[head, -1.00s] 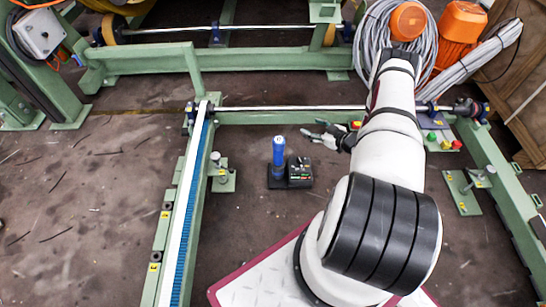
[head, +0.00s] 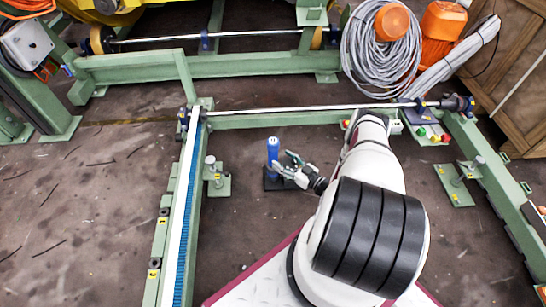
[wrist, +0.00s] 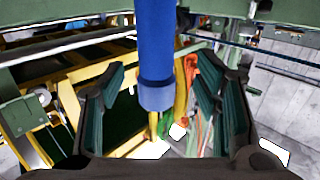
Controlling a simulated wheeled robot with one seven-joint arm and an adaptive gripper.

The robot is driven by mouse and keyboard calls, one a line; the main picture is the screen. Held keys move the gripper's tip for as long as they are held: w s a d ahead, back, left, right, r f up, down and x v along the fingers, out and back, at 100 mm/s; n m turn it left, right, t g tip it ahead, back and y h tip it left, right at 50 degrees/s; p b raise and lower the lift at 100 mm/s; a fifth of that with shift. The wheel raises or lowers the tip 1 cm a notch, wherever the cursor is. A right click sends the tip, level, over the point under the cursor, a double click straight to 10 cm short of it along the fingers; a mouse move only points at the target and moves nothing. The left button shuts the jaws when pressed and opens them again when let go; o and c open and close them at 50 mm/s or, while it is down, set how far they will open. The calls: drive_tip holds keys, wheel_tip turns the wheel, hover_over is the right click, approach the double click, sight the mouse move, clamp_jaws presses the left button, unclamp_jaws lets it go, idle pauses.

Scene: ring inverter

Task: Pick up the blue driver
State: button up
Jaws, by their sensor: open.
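The blue driver (head: 273,150) stands upright in a black base (head: 276,184) on the floor, between the green rails. In the head view my gripper (head: 281,163) is just right of the driver, fingers pointing left at it. In the wrist view the driver (wrist: 156,40) hangs down from the top edge, and its clear-tipped end lies between the open fingers of my gripper (wrist: 160,80). A gap shows on each side of it, so the jaws are not shut on it. The gripper and arm hide part of the black base.
A green rail with a blue strip (head: 183,220) runs left of the driver, and a green crossbar with a metal shaft (head: 280,110) lies behind it. A green post plate (head: 217,180) stands nearby on the left. Grey cable coils (head: 380,60) lie at the back.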

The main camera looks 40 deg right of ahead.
sight(277, 154)
drive_tip(key=shift+w+a+b, duration=0.2)
drive_tip(key=shift+w+b, duration=0.45)
drive_tip(key=shift+w, duration=0.95)
drive_tip(key=shift+w+a+b, duration=0.15)
drive_tip(key=shift+w+b, duration=0.45)
drive_tip(key=shift+w, duration=1)
drive_tip(key=shift+r, duration=0.1)
clamp_jaws()
